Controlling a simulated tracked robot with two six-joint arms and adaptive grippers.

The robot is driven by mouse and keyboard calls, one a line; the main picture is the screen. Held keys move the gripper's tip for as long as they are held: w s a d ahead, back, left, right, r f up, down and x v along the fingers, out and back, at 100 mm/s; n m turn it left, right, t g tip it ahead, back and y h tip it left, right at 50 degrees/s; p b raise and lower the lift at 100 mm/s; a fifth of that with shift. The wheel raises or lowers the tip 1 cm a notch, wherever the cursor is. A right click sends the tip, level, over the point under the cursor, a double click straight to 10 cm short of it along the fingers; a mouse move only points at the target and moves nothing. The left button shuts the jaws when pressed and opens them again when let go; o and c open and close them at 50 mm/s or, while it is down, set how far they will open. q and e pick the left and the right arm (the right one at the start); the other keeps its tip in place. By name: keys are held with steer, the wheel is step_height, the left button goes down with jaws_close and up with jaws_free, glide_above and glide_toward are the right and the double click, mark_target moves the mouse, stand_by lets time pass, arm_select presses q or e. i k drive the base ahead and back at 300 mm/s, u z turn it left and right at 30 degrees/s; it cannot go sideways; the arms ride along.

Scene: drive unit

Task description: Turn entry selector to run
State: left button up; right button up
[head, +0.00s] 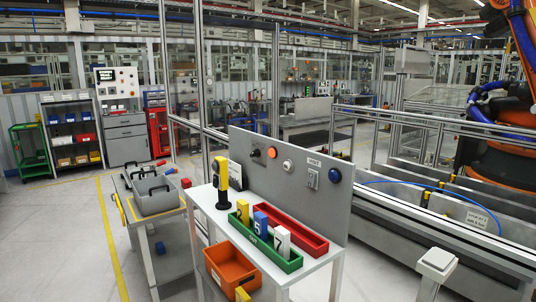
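A grey upright panel (300,207) stands along the back of a white table. A small dark knob (256,153) sits at its upper left and looks like the entry selector. Its pointer and any position marks are too small to read. To its right are an orange-red button (272,152), a white round button (288,165), a small plate with a switch (310,178) and a blue round button (335,175). Neither of my grippers is in the head view.
A cart (142,222) stands left. A framed fence (200,90) rises behind.

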mark_target(257, 152)
steer(key=u, duration=0.1)
steer(key=i, duration=1.15)
steer(key=z, duration=2.75)
steer(key=k, duration=1.75)
steer(key=z, duration=0.05)
